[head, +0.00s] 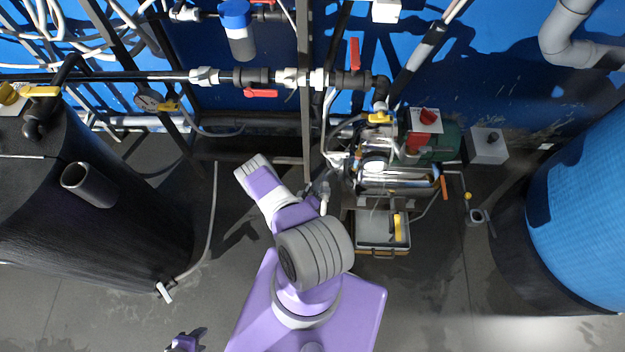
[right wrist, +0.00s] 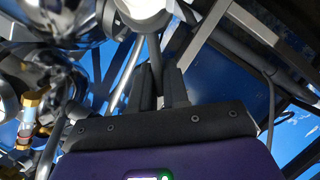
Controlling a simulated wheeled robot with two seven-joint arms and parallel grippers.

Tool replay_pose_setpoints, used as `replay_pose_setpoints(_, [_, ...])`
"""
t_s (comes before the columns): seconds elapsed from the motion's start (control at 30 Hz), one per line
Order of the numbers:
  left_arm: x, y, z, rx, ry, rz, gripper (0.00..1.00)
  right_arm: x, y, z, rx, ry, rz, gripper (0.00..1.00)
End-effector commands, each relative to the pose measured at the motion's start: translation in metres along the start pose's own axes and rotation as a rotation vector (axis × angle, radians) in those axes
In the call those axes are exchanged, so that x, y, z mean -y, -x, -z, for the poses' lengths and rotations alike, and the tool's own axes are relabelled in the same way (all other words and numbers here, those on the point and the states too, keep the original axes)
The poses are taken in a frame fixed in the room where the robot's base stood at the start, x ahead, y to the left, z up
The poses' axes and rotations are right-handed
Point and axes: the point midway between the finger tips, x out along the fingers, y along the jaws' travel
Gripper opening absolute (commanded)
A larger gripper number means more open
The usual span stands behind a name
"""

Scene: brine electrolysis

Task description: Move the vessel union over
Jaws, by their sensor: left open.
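I cannot tell for certain which fitting is the vessel union. A pale rounded part (right wrist: 145,12) shows at the top of the right wrist view, cut off by the frame edge, beyond my right fingertips. My right gripper (right wrist: 159,78) has its two dark fingers close together, with a narrow grey strip between them; whether they grip it is unclear. In the head view my right gripper (head: 322,190) is small and partly hidden, just left of the shiny metal vessel assembly (head: 393,181). My left gripper (head: 188,339) is open and empty at the bottom edge, over the floor.
A dark pipe (head: 140,76) with white fittings and red-handled valves runs along the back. An upright post (head: 304,110) stands beside my right gripper. A black tank (head: 90,230) is at left, a blue tank (head: 585,210) at right. The floor (head: 450,310) is clear in front.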

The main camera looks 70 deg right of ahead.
Motion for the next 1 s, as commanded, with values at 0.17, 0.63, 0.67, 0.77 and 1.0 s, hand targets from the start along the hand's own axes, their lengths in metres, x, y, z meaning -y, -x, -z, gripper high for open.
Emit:
replay_pose_setpoints(0.17, [0.000, 0.000, 0.000, 0.000, 0.000, 0.000, 0.43, 0.001, 0.001, -0.002, 0.005, 0.002, 0.003, 0.21])
replay_pose_setpoints(0.63, [-0.006, 0.016, -0.001, 0.000, 0.000, 0.000, 0.43, 0.000, 0.046, 0.000, 0.005, 0.004, 0.006, 0.21])
replay_pose_setpoints(0.67, [-0.006, 0.017, -0.001, 0.000, 0.000, 0.000, 0.43, 0.000, 0.051, 0.000, 0.004, 0.005, 0.007, 0.21])
replay_pose_setpoints(0.77, [-0.008, 0.020, -0.001, 0.000, 0.000, 0.000, 0.43, 0.000, 0.065, -0.001, 0.005, 0.003, 0.006, 0.21])
replay_pose_setpoints(1.0, [-0.008, 0.022, -0.001, 0.000, 0.000, 0.000, 0.43, 0.000, 0.077, -0.002, 0.005, 0.003, 0.004, 0.21])
